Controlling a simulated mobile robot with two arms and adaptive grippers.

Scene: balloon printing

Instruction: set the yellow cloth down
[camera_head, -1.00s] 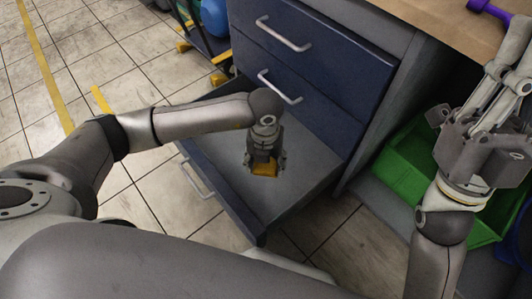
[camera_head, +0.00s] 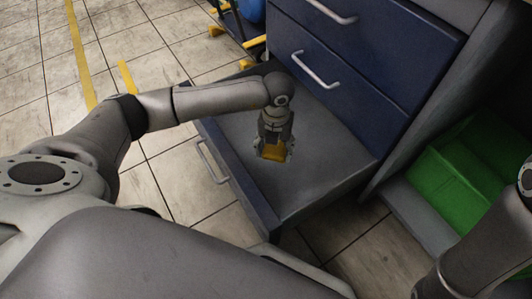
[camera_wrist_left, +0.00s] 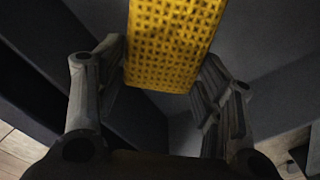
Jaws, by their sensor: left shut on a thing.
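The yellow cloth (camera_head: 272,153) is a bright, waffle-textured piece between the fingers of my left gripper (camera_head: 274,148). In the left wrist view the cloth (camera_wrist_left: 172,42) stands out beyond the fingertips, with one finger on each side. My left gripper is shut on it and points down into the open bottom drawer (camera_head: 330,168). I cannot tell whether the cloth touches the drawer floor. My right arm shows at the right edge, but its gripper is out of view.
The blue cabinet (camera_head: 385,75) with shut upper drawers stands behind the open drawer. A green bin (camera_head: 450,185) is to the right. The drawer floor around the gripper looks bare. The tiled floor (camera_head: 165,180) lies to the left.

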